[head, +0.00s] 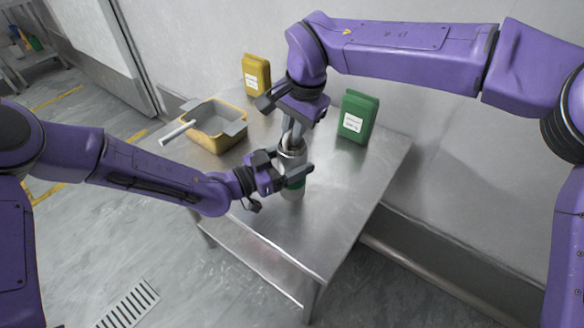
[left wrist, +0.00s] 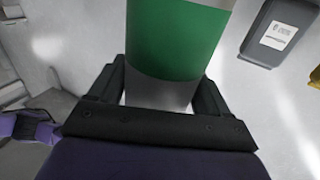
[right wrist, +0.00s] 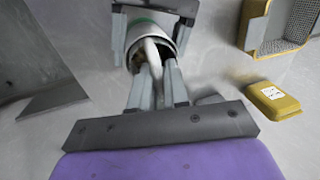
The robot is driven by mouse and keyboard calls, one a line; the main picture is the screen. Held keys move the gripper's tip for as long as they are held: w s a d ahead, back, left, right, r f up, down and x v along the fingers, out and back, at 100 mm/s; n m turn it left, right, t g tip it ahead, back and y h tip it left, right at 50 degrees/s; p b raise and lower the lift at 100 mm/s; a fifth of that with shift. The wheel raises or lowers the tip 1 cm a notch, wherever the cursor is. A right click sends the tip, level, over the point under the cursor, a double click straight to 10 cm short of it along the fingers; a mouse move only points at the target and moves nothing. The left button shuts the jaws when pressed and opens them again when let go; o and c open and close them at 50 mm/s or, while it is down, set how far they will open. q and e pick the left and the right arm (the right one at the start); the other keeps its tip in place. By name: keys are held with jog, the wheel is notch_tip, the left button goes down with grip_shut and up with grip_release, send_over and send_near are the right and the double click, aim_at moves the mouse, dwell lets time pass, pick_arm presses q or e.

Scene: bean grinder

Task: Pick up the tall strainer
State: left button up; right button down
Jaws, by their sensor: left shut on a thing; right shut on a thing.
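A tall metal cylinder (head: 292,158) with a green band stands near the middle of the table; the band also shows in the left wrist view (left wrist: 178,45). My left gripper (head: 287,173) is shut around its side. My right gripper (head: 293,130) points down into its open top. In the right wrist view, its fingers (right wrist: 156,78) are shut on a pale curved handle (right wrist: 152,50) that rises from inside the cylinder. Something brown shows inside the rim. The lower end of the handled piece is hidden, so I cannot tell whether it is the tall strainer.
A yellow bin (head: 208,143) with a grey insert and a white handle (head: 178,133) stands at the left of the metal table (head: 340,205). A yellow pack (head: 256,75) and a green pack (head: 357,117) stand behind. The table's front right is clear.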

jog(key=shift+r, duration=0.1)
pick_arm(q)
jog(key=o, duration=1.2)
jog(key=shift+c, duration=0.2)
pick_arm(e)
notch_tip(320, 180, up, 18)
